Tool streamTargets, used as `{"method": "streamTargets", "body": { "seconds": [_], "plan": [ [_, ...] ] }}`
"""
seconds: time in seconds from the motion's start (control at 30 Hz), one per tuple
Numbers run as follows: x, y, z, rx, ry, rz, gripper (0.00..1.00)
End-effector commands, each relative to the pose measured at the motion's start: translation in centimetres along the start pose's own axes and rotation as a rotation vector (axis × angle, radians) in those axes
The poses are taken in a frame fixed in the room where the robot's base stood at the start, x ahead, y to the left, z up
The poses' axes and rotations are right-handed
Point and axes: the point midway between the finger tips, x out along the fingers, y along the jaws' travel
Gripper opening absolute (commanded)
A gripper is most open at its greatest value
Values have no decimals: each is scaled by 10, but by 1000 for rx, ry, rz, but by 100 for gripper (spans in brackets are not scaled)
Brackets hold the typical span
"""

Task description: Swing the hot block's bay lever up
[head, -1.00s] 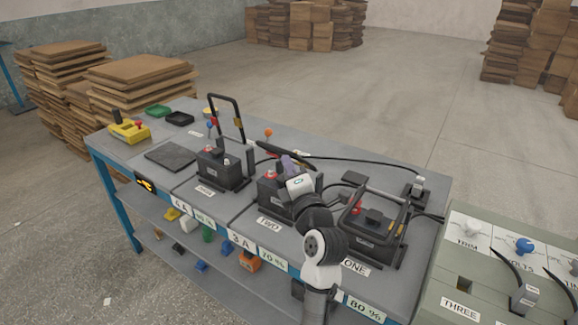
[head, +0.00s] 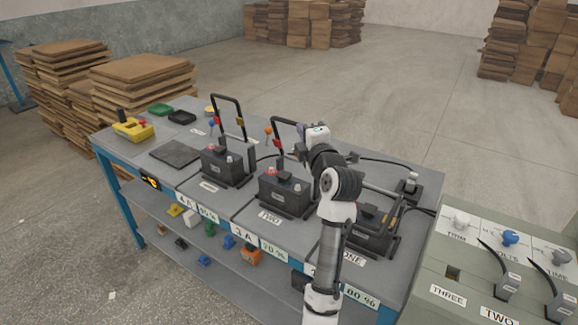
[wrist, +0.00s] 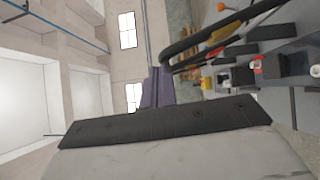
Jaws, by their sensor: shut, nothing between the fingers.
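Three dark battery blocks stand in bays along the bench. The middle block (head: 286,192), at label TWO, has its black hoop lever (head: 274,132) standing up. The left block (head: 224,167) also has its lever (head: 227,98) upright. The right block (head: 371,232), at label ONE, is partly hidden by my arm, and its lever lies low. I cannot tell which block is hot. My gripper (head: 301,130) is shut and empty, its purple fingers beside the top of the middle lever. In the wrist view the fingers (wrist: 155,88) are close to a black lever bar (wrist: 222,32); contact is unclear.
A grey console (head: 480,275) with knobs and levers stands at the right. Black cables run behind the blocks to a small post (head: 408,186). A yellow device (head: 133,129), a dark mat (head: 175,154) and trays lie at the bench's left end.

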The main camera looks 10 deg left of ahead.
Motion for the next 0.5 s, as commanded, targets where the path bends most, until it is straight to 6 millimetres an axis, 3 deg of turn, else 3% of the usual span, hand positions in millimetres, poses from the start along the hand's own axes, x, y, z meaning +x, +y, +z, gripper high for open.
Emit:
{"method": "streamTargets", "body": {
  "seconds": [0.5],
  "plan": [
    [18,11,23,102,0,-82,0]
  ]
}}
